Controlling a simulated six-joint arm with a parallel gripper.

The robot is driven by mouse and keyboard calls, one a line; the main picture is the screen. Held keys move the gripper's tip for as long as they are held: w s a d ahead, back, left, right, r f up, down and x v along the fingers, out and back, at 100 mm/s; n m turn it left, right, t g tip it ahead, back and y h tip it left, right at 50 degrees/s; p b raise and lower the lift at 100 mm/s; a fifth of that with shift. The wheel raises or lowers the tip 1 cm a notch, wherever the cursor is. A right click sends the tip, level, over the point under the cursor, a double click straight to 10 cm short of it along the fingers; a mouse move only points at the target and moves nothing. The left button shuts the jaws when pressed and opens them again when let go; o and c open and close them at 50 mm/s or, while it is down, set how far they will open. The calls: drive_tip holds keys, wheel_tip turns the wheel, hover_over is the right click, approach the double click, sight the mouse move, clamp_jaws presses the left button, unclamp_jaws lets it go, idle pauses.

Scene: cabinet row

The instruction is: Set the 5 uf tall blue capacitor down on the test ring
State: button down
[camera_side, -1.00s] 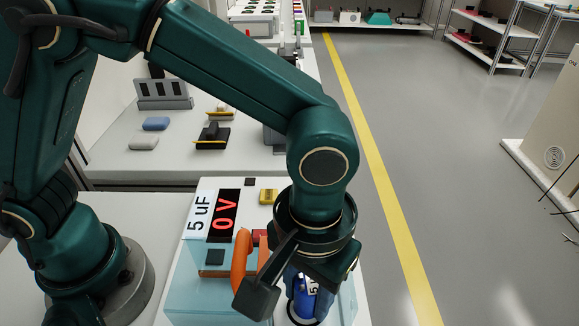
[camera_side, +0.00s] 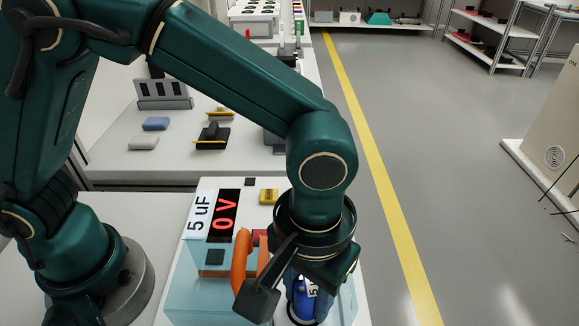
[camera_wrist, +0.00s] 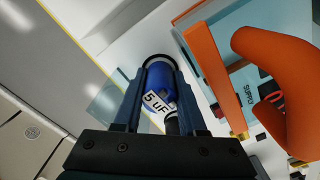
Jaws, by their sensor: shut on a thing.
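The tall blue capacitor (camera_wrist: 162,82) has a white "5 uF" label and stands between the fingers of my gripper (camera_wrist: 160,74) in the wrist view. My gripper is shut on it. In the side view the capacitor (camera_side: 305,300) shows partly below my gripper (camera_side: 308,280), looking upright. The test ring (camera_wrist: 150,61), a dark ring on a pale surface, shows around the capacitor's far end in the wrist view. In the side view part of the dark ring (camera_side: 294,317) shows at its foot. I cannot tell whether the capacitor touches the surface.
An orange handle (camera_side: 241,262) stands close left of my gripper, over a light-blue box (camera_side: 195,296). A "5 uF" sign (camera_side: 199,213) and a red "0 V" display (camera_side: 224,215) lie behind it.

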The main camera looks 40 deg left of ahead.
sight(309, 283)
drive_tip(key=shift+c, duration=2)
unclamp_jaws()
wheel_tip(309, 283, up, 5)
drive_tip(key=shift+r, duration=0.5)
drive_tip(key=s+a+r+t, duration=0.1)
drive_tip(key=a+r+t, duration=0.1)
drive_tip(key=a, duration=0.8)
drive_tip(key=s+a+r+m+t, duration=0.1)
drive_tip(key=s+a+r+t, duration=0.1)
drive_tip(key=a, duration=0.8)
drive_tip(key=shift+a+t, duration=0.2)
drive_tip(key=shift+t, duration=0.6)
